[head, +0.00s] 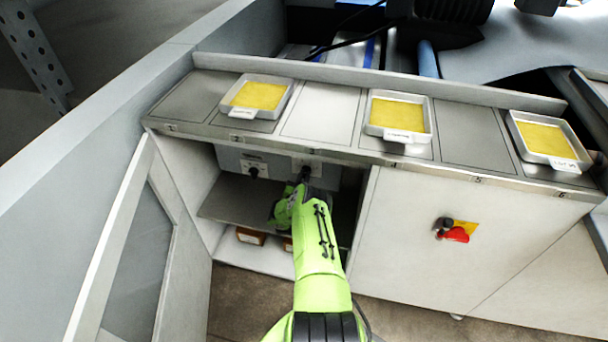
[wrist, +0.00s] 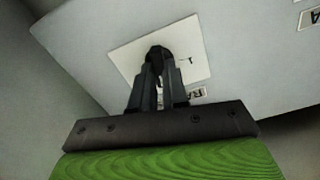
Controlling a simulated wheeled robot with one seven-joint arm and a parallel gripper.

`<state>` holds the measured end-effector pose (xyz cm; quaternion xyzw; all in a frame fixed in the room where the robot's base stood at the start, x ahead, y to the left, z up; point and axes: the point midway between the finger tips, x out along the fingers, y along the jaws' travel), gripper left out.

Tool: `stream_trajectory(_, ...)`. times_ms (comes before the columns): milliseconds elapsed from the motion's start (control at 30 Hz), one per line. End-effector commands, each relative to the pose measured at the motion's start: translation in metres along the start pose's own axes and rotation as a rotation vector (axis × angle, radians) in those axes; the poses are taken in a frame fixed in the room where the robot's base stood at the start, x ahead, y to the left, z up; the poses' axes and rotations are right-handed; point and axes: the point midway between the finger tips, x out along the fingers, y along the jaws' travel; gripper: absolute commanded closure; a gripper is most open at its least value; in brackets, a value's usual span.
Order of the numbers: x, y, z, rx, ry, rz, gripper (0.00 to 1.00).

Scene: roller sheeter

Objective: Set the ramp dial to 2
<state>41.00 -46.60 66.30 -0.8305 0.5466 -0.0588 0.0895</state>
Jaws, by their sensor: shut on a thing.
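The ramp dial (wrist: 158,54) is a dark knob on a pale square plate (wrist: 190,52) in the wrist view. A label partly reading "RA" shows beside the fingers, and a small mark like a "1" is on the plate. My gripper (wrist: 160,66) is shut on the knob, its dark fingers on either side of it. The fingers hide most of the knob, so I cannot tell where its pointer stands. In the head view my gripper (head: 304,174) reaches into the open cabinet at the right-hand dial plate, and my green arm covers part of it.
Another dark dial (head: 253,172) sits to the left on the same panel. A shelf (head: 225,205) lies below. The open cabinet door (head: 112,235) stands at left. A red-and-yellow switch (head: 456,231) is on the right cabinet front. Trays (head: 285,98) with yellow sheets rest on the counter above.

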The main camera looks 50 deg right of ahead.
Motion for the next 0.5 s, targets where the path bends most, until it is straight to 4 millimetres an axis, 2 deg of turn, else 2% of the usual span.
stream_trajectory(500, 0.0000, -0.0023, -0.0003, -0.435, 0.001, -0.002, 1.00)
